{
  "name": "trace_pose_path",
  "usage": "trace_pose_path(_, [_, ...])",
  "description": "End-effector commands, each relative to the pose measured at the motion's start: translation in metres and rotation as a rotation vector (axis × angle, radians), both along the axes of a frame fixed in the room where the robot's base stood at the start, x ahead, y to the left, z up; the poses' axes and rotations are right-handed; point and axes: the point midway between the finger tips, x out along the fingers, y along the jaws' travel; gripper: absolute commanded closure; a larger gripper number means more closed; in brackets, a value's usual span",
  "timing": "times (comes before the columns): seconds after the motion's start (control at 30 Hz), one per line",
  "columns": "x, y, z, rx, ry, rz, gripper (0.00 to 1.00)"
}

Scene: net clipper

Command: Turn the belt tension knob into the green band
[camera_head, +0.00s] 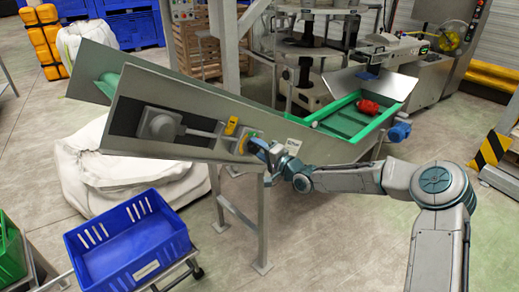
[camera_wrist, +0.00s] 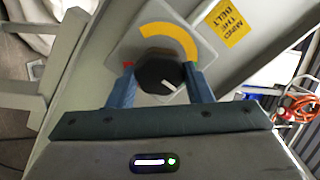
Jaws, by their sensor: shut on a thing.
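The belt tension knob (camera_wrist: 160,73) is black and round with a white pointer line. In the wrist view the pointer slants toward the lower right. My gripper (camera_wrist: 162,82) has its two blue fingers on either side of the knob and is shut on it. The knob sits on a grey dial plate (camera_wrist: 128,40) with a yellow arc (camera_wrist: 178,32) above it and a small red patch at its left. In the head view my gripper (camera_head: 262,147) reaches the conveyor's side panel and hides the knob.
A yellow "MIND THE BELT" label (camera_wrist: 230,22) is beside the dial. The inclined conveyor (camera_head: 190,95) carries the panel, with a green belt tray (camera_head: 345,122) holding a red bag (camera_head: 369,107). A blue crate (camera_head: 130,245) stands at lower left. Floor below my arm is clear.

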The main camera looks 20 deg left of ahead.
Motion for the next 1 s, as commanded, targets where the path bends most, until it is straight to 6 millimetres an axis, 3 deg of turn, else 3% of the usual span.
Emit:
trace_pose_path(0.3, [-0.001,0.001,0.000,0.001,0.001,0.003,0.77])
trace_pose_path(0.33, [-0.001,0.001,0.000,0.001,0.001,0.003,0.52])
trace_pose_path(0.4, [-0.001,0.001,0.000,0.001,0.001,0.002,0.33])
trace_pose_path(0.77, [-0.001,-0.004,0.000,-0.001,0.000,-0.002,0.33])
trace_pose_path(1.0, [-0.016,-0.037,-0.002,0.000,0.001,-0.005,0.33])
